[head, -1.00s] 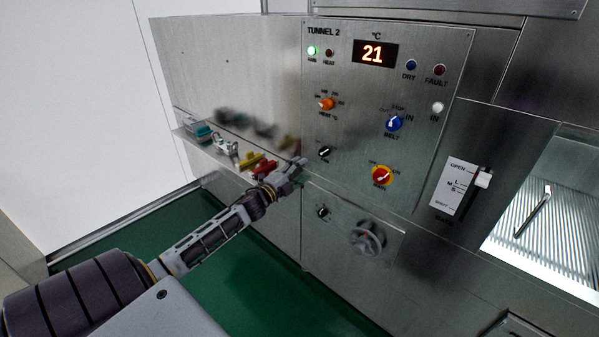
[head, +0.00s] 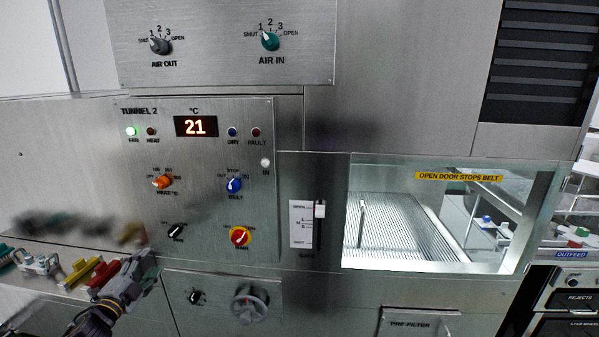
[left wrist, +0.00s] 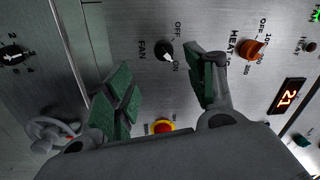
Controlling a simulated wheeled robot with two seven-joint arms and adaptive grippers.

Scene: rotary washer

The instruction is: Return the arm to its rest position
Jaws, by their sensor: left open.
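My left gripper (head: 135,275) is at the lower left of the head view, in front of the panel's lower left corner. In the left wrist view its two green-padded fingers (left wrist: 165,90) are spread apart with nothing between them. Beyond the fingers is the black FAN knob (left wrist: 165,50), which also shows in the head view (head: 175,230). The TUNNEL 2 panel (head: 205,205) carries an orange HEAT knob (head: 162,181), a blue BELT knob (head: 234,185) and a red and yellow main switch (head: 240,236). The display (head: 196,126) reads 21. My right gripper is out of view.
A grey handwheel (head: 249,303) is below the panel. A ledge at the left holds yellow (head: 80,272) and red (head: 103,277) fittings near my arm. Right of the panel are a slide lever (head: 320,210) and a glazed belt window (head: 420,228). An upper panel has AIR knobs (head: 270,41).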

